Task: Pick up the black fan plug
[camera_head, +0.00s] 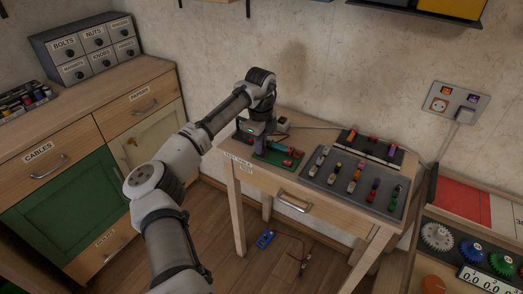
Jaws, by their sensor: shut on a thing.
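My gripper (257,146) is at the left end of the small wooden table, low over the green board (279,154). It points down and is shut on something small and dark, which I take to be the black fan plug. The fingers and the plug are mostly hidden by the gripper body and are too small to see clearly. A small dark and white object (283,125) stands just right of the gripper, apart from it.
A grey tray (330,178) with several coloured parts and a dark rack (368,147) fill the table's middle and right. A cable runs to a wall socket (449,102). A blue meter (265,239) lies on the floor. Cabinets stand left, a crate with gears right.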

